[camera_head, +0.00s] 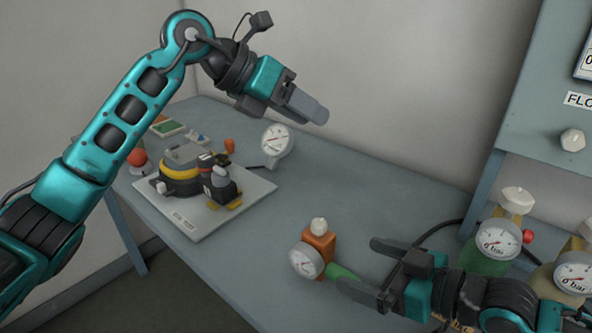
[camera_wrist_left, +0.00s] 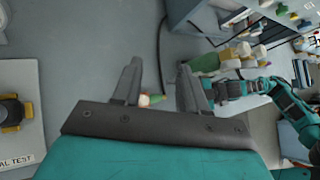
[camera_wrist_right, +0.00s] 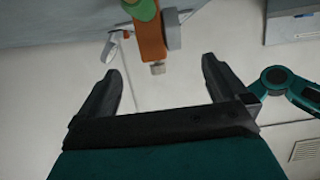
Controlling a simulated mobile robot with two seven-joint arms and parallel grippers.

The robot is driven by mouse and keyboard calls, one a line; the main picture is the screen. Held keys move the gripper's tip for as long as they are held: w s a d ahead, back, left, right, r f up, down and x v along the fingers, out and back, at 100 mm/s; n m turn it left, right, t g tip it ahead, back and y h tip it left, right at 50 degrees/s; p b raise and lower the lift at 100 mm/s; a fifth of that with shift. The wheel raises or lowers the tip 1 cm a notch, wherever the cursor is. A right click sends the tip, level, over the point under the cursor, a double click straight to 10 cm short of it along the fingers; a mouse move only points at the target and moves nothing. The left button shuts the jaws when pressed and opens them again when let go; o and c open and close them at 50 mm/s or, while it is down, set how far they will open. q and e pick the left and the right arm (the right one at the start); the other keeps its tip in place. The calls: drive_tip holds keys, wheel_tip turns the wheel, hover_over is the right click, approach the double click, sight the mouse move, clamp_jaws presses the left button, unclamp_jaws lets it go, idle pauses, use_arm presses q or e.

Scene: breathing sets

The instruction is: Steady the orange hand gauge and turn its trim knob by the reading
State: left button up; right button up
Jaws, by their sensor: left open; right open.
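The orange hand gauge (camera_head: 321,241) stands on the grey-blue table, with a white trim knob (camera_head: 319,226) on top, a round dial (camera_head: 306,261) and a green handle (camera_head: 343,273). The dial's reading is too small to tell. My right gripper (camera_head: 362,267) is open beside the handle; whether they touch I cannot tell. In the right wrist view the orange body (camera_wrist_right: 150,40) and knob (camera_wrist_right: 158,68) show toward the top, between the fingers' directions. My left gripper (camera_head: 318,112) is open and empty, high above the table. The gauge (camera_wrist_left: 151,99) shows small between its fingers.
A test board (camera_head: 193,229) with a yellow-and-black device and a separate dial (camera_head: 277,140) stand at the left. Cylinders with gauges (camera_head: 498,239) stand at the right, near my right arm, below a wall panel (camera_head: 545,120). The table between board and orange gauge is clear.

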sight(309, 246)
use_arm(q)
drive_tip(key=s+f+m+g+y, duration=0.2)
drive_tip(key=s+f+m+y, duration=0.3)
drive_tip(key=f, duration=0.3)
drive_tip(key=shift+s+a+f+m+g+y, duration=0.2)
drive_tip(key=shift+a+m+g+y, duration=0.1)
drive_tip(key=shift+m+g+y, duration=0.15)
use_arm(e)
drive_tip(key=x, duration=1.3)
drive_tip(key=shift+c, duration=0.4)
